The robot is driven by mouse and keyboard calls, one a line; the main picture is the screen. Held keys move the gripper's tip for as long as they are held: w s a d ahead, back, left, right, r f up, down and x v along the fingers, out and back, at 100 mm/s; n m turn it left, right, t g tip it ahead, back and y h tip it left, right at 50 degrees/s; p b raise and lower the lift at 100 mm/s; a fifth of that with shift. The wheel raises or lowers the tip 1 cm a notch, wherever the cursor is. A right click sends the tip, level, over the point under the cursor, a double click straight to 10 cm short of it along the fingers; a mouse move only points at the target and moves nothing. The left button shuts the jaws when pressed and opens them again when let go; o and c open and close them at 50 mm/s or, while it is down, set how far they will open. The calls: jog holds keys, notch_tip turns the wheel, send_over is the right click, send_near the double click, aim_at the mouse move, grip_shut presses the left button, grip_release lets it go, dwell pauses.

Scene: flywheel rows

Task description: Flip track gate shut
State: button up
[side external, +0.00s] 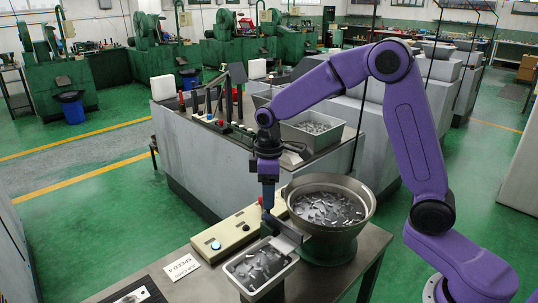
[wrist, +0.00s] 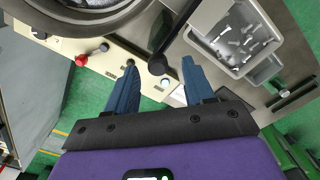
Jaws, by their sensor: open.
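My gripper (side external: 268,203) points down beside the bowl feeder, above the rear end of the control box. In the wrist view my gripper (wrist: 160,65) has its two blue fingers apart. A black lever with a round knob (wrist: 158,65) shows between the fingertips in that view; I cannot tell whether it touches either one. The lever runs up beside a light grey track piece (wrist: 209,13), which also shows in the side view (side external: 286,239). It looks like the track gate's handle, but its hinge and exact position are unclear.
The bowl (side external: 325,184) of metal parts stands right of my gripper. A tray (side external: 249,288) of parts is in front, also in the wrist view (wrist: 222,62). The beige control box (side external: 228,237) carries a blue-lit button (side external: 215,245) and knobs. A "SPEED 4" card (side external: 181,267) lies left.

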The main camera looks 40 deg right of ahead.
notch_tip(320, 180, up, 15)
dwell(0.3)
jog(key=shift+s, duration=0.1)
dwell(0.4)
jog(key=s+f+n, duration=0.1)
jog(key=s+f, duration=0.3)
jog(key=s, duration=0.6)
jog(key=s+d+f+n, duration=0.1)
jog(key=s+f, duration=0.3)
jog(key=s, duration=0.6)
jog(key=s+f+n, duration=0.1)
jog(key=s+f, duration=0.3)
jog(key=s, duration=0.6)
jog(key=shift+s+d+n, duration=0.25)
jog(key=shift+d+n, duration=0.05)
jog(key=shift+d, duration=0.05)
jog(key=shift+f, duration=0.1)
